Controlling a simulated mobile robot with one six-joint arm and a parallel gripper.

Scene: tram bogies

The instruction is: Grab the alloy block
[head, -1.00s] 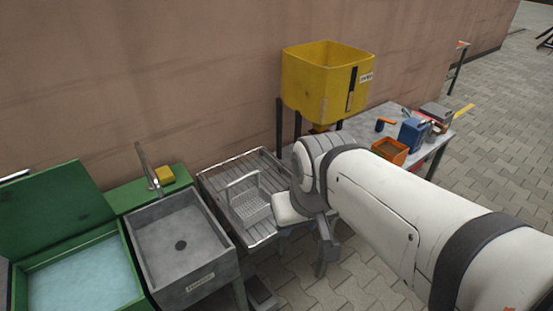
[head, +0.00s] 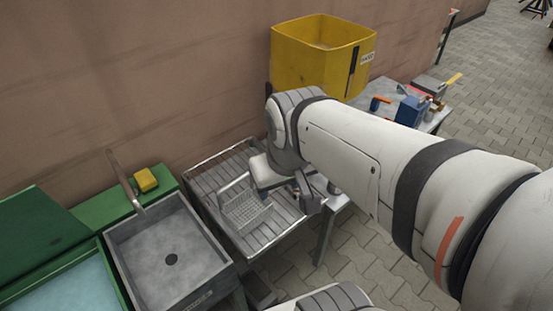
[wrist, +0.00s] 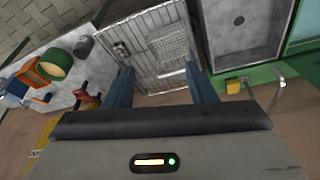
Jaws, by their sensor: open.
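I cannot clearly make out the alloy block in any view. A small dark grey piece (wrist: 84,46) lies on the grey table in the wrist view, close to the rack's edge; I cannot tell if it is the block. A small metallic item (wrist: 121,51) also shows on the slatted rack, too small to identify. My gripper (wrist: 163,80) is open, with its two blue-grey fingers apart and nothing between them. In the head view it hangs near the right side of the rack, partly hidden by my arm.
The slatted rack (head: 205,183) holds a wire basket (head: 247,212). A grey sink (head: 135,262) with a tap and a yellow sponge (head: 145,180) stands left of it. A yellow hopper (head: 305,65) rises behind my arm. The table at right carries a blue container (head: 410,110) and tools.

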